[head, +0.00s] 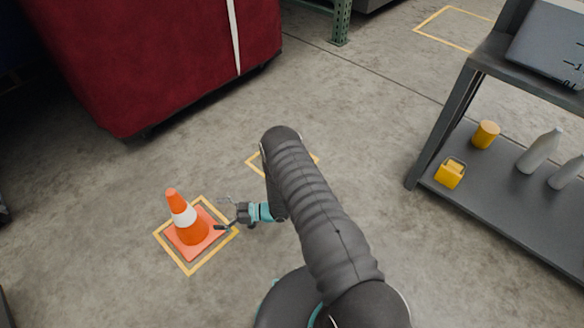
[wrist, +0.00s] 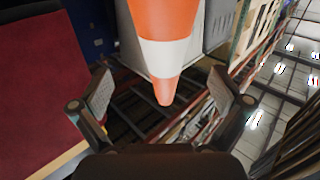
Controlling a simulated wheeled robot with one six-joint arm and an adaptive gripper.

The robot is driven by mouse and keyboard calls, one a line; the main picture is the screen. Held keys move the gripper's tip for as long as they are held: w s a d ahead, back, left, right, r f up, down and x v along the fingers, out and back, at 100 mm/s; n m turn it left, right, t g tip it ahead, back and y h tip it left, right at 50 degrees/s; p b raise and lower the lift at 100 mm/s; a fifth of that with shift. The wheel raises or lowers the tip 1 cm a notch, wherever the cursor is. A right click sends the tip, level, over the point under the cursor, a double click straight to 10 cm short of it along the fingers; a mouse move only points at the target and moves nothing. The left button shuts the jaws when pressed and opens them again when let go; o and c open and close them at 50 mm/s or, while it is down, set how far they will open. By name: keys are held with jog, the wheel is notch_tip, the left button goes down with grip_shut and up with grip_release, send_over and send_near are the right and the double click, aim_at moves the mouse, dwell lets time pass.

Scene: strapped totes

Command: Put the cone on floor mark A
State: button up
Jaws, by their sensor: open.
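The orange cone (head: 190,226) with a white band stands upright on the floor. Its square base lies inside a yellow square floor mark (head: 172,254) at the lower left of the head view. No letter is readable on this mark. My gripper (head: 224,214) is open, low down, just right of the cone, and its fingers point toward it. In the wrist view the cone (wrist: 165,52) appears tip-down, ahead of and between the spread fingers of my gripper (wrist: 162,100). I see no grip on it. A second yellow floor mark (head: 254,161) is partly hidden behind my arm.
A large dark red covered block (head: 160,60) with a white strap stands at the upper left. A grey shelf unit (head: 510,215) with bottles and yellow items stands at the right. Another yellow floor mark (head: 436,36) lies at the upper right. Floor between them is clear.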

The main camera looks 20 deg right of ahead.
jog(key=w+d+r+m+t+h, duration=0.1)
jog(key=w+d+r+t+h, duration=0.2)
jog(key=w+r, duration=0.6)
jog(key=w+d+r+m+t+h, duration=0.15)
jog(key=w+d+r+h, duration=0.25)
jog(key=w+r, duration=0.45)
jog(key=s+d+r+m+t+h, duration=0.1)
jog(key=d+r+m+h, duration=0.3)
jog(key=r, duration=0.7)
jog(key=s+d+r+t+h, duration=0.1)
jog(key=d+r+h, duration=0.2)
jog(key=d+r, duration=0.5)
jog(key=s+d+r+m+g+h, duration=0.1)
jog(key=s+d+r+m+h, duration=0.15)
jog(key=s+r, duration=0.5)
jog(key=s+d+r+m+h, duration=0.1)
jog(key=s+d+r+m, duration=0.1)
jog(key=s+d+r, duration=0.4)
jog(key=s+a+r+m+g, duration=0.1)
jog(key=s+m+g, duration=0.1)
jog(key=s, duration=1.3)
jog(key=s+a+r+m+g, duration=0.1)
jog(key=s+m+g, duration=0.1)
jog(key=s, duration=1.3)
jog(key=shift+a+r, duration=0.35)
jog(key=shift+r, duration=0.05)
